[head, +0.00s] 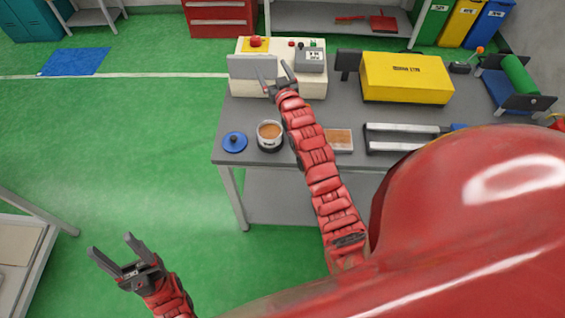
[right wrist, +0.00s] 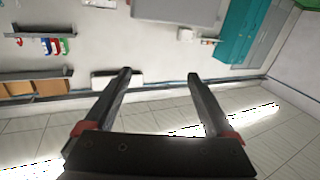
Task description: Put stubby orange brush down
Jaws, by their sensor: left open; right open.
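I cannot pick out a stubby orange brush for certain in either view. A small flat orange-brown piece with a pale edge (head: 339,139) lies on the grey table (head: 225,150), right of my right forearm; I cannot tell what it is. My right gripper (head: 272,67) is open and empty above the table, in front of the cream control box (head: 307,83). In the right wrist view its two fingers (right wrist: 159,75) are spread with nothing between them. My left gripper (head: 111,244) is open and empty over the green floor, left of the table.
An open pot of orange-brown stuff (head: 270,132) and a blue lid (head: 234,142) stand at the table's left end. A yellow box (head: 405,78), a long-handled tool (head: 400,128) and a green roller (head: 520,75) are further right. Green floor (head: 120,160) is free at left.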

